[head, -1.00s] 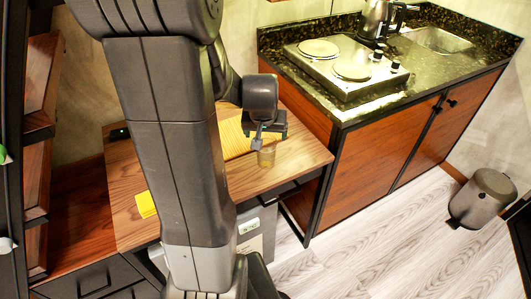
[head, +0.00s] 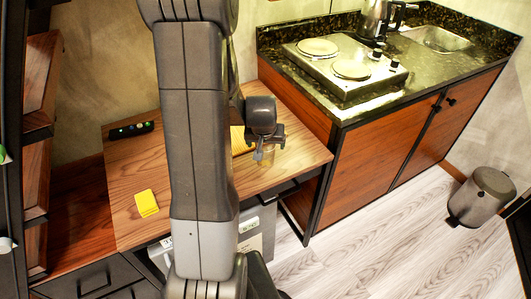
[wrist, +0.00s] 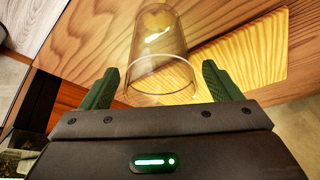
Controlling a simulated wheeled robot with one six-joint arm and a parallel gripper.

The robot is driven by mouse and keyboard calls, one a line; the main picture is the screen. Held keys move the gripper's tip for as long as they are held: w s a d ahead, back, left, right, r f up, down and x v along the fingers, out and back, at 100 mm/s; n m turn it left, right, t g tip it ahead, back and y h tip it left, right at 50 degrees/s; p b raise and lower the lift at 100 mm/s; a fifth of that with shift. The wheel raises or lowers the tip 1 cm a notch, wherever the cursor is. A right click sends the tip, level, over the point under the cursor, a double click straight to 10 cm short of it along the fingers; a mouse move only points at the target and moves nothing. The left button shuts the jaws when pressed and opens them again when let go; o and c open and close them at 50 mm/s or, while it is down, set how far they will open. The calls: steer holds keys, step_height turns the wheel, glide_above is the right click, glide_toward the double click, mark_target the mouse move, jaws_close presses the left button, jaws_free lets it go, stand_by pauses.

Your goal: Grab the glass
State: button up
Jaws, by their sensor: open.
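The glass (wrist: 158,50) is clear and see-through. In the wrist view its near rim lies between the two green fingers of my gripper (wrist: 160,88). The fingers stand apart, one on each side of the rim, and I cannot tell whether they touch it. In the head view my gripper (head: 265,150) is over the right part of the wooden desk (head: 180,165). The glass (head: 267,158) shows only faintly there, partly hidden by the gripper.
A light wooden board (wrist: 245,50) lies beside the glass. A yellow pad (head: 146,203) and a dark remote-like object (head: 131,130) lie on the desk's left part. A kitchen counter (head: 345,112) with a hotplate (head: 345,66) and kettle (head: 376,18) stands to the right.

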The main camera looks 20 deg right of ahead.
steer(key=c, duration=1.2)
steer(key=shift+r, duration=0.15)
